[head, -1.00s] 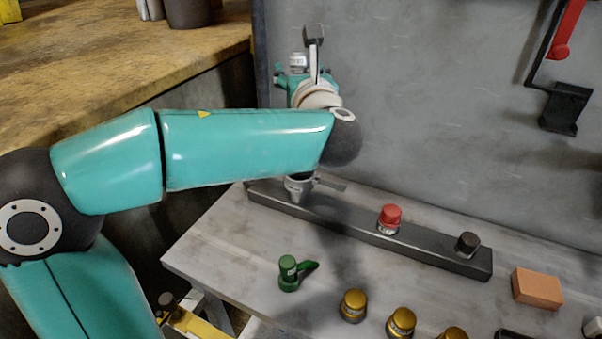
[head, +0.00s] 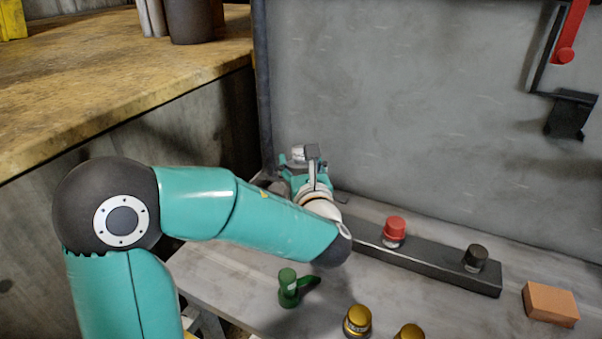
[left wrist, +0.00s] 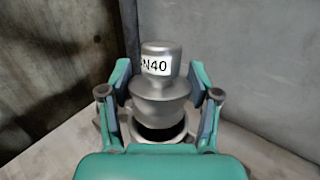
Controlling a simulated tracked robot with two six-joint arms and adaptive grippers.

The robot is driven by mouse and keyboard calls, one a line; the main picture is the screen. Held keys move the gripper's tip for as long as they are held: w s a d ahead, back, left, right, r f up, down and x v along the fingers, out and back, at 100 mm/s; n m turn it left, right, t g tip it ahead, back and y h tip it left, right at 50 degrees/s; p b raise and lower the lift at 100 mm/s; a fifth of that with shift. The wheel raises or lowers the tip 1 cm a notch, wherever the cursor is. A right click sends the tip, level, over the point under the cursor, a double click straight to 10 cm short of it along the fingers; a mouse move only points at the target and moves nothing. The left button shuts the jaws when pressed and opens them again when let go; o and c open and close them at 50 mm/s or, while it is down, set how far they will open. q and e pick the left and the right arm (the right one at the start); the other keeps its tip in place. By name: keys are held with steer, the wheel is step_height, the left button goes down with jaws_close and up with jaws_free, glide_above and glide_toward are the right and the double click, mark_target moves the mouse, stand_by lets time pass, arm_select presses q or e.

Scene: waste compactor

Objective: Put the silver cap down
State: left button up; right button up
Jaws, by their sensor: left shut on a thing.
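The silver cap (left wrist: 160,85) has a label ending in "N40" and stands upright between the teal fingers of my left gripper (left wrist: 160,100) in the left wrist view. The gripper is shut on it. A silver ring with a dark inside shows just under the cap; I cannot tell whether the two touch. In the head view my left gripper (head: 294,167) is low at the back left of the table, with the cap's top (head: 299,153) showing. My arm hides the spot below it. My right gripper is not in view.
A dark bar (head: 425,263) carries a red cap (head: 394,229) and a black cap (head: 476,257). A green handled piece (head: 289,288), gold caps (head: 357,321) and an orange block (head: 550,303) lie on the grey table (head: 235,277). A grey wall (head: 420,110) stands behind.

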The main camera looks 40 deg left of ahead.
arm_select(q)
step_height(320, 180, down, 2)
steer(key=shift+f, duration=0.1)
steer(key=o, duration=1.3)
